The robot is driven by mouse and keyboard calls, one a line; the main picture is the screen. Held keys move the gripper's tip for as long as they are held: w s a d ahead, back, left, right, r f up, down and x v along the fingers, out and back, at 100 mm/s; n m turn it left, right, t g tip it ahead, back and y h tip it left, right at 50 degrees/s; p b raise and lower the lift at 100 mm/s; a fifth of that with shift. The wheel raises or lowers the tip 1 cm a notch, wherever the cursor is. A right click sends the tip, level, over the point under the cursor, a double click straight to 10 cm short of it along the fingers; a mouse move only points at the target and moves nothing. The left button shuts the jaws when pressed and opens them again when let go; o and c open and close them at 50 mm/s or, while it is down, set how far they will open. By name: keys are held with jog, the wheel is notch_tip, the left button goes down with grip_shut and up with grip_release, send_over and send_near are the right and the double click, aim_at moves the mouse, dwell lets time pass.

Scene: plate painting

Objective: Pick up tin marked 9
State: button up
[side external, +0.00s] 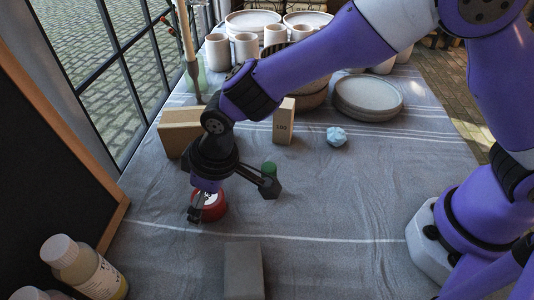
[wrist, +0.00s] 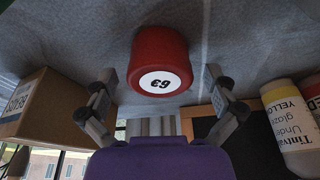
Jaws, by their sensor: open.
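A red tin (wrist: 160,50) with a white round label lies ahead of my gripper (wrist: 159,74) in the wrist view. The dark marking on the label looks like 63, but its reading is not certain. My gripper is open, with one finger on each side of the tin and visible gaps between. In the side view the red tin (side external: 211,207) is on the cloth beside the left finger, partly hidden by my gripper (side external: 233,200). A green tin (side external: 269,168) stands just behind the right finger; no number shows on it.
A cardboard box (side external: 178,130) and a small marked block (side external: 284,122) stand behind my gripper. A grey block (side external: 243,270) is in front. Paint bottles (side external: 85,268) stand front left, plates (side external: 368,97) and cups at the back.

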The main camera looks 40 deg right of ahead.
jog(key=c, duration=1.3)
jog(key=shift+o, duration=0.2)
